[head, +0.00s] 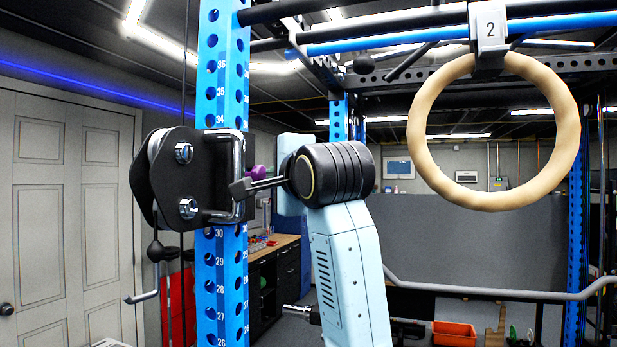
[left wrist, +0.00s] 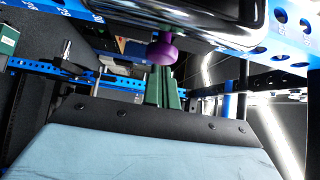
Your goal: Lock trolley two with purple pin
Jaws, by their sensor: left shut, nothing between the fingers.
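A black trolley (head: 180,178) with pulley plates and bolts is fitted around the blue upright (head: 209,270) at left. I see no number on it. The purple pin (head: 261,171) shows as a purple knob on the trolley's right side, partly hidden behind my left gripper (head: 240,188). The purple knob (left wrist: 162,50) also shows in the left wrist view, below a glossy black part. My right gripper is out of view.
A wooden ring (head: 424,125) hangs at right from a mount marked 2 (head: 490,30). Rack bars (head: 390,22) cross overhead. A bent grey bar (head: 480,291) runs across the lower right. A workbench (head: 272,248) stands behind the upright and a white door (head: 68,190) at left.

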